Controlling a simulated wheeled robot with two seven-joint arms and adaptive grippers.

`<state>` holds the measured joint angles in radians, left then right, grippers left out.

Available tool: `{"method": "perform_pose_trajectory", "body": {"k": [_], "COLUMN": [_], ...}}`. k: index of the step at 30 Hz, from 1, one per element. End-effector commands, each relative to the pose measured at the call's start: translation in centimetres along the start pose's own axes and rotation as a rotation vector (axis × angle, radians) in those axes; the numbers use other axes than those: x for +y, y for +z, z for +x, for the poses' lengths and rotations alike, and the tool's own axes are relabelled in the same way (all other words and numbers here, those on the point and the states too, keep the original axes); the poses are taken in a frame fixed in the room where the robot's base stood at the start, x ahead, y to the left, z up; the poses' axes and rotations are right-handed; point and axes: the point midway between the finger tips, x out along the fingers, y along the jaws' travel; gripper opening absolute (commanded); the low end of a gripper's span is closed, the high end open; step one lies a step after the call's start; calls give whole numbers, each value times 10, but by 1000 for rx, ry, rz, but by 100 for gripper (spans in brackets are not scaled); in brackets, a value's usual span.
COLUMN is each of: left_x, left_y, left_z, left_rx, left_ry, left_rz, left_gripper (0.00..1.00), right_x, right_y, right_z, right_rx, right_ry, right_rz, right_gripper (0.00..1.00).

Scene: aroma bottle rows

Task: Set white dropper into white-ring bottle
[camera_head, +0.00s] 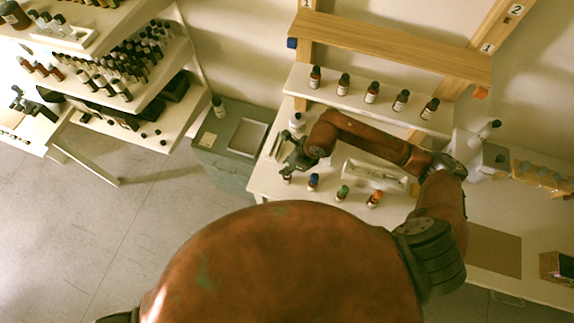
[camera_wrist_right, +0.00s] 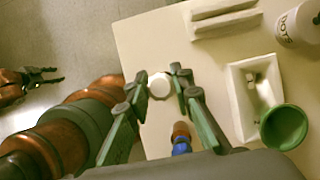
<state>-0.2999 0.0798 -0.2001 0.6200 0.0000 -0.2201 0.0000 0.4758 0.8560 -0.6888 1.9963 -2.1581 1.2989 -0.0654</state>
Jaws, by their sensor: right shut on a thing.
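My right gripper (camera_head: 290,163) is over the left end of the white table, shut on a small white round-topped piece (camera_wrist_right: 159,85), which looks like the white dropper. It shows between the fingertips in the right wrist view. A dark bottle (camera_head: 287,178) stands just below the gripper in the head view; its ring is mostly hidden. I cannot tell whether the dropper is in its neck or above it. My left gripper (camera_wrist_right: 42,78) shows at the left of the right wrist view, away from the table, its fingers apart.
Blue-ringed (camera_head: 313,183), green-ringed (camera_head: 342,194) and orange-ringed (camera_head: 375,200) bottles stand to the right along the front edge. A white tray (camera_head: 355,170) lies behind them. Several brown bottles stand on a rear ledge (camera_head: 326,97). A grey-green cabinet (camera_head: 222,140) is left of the table.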

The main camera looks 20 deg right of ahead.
Motion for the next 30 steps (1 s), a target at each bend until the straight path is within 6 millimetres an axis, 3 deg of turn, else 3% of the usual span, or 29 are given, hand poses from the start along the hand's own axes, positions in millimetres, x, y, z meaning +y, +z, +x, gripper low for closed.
{"method": "perform_pose_trajectory", "body": {"k": [18,26,27,30], "left_x": [1,1,1,1], "left_y": [4,4,4,4], "left_z": [18,18,18,18], "left_rx": [-3,-3,-3,-3], "left_ry": [1,1,1,1], "left_rz": [0,0,0,0], "left_gripper": [40,40,40,40], "right_x": [0,0,0,0], "right_y": [-8,-8,-8,-8], "right_z": [20,20,20,20], "right_rx": [0,0,0,0], "right_ry": [0,0,0,0], "right_rz": [0,0,0,0], "right_gripper": [15,15,23,30]}}
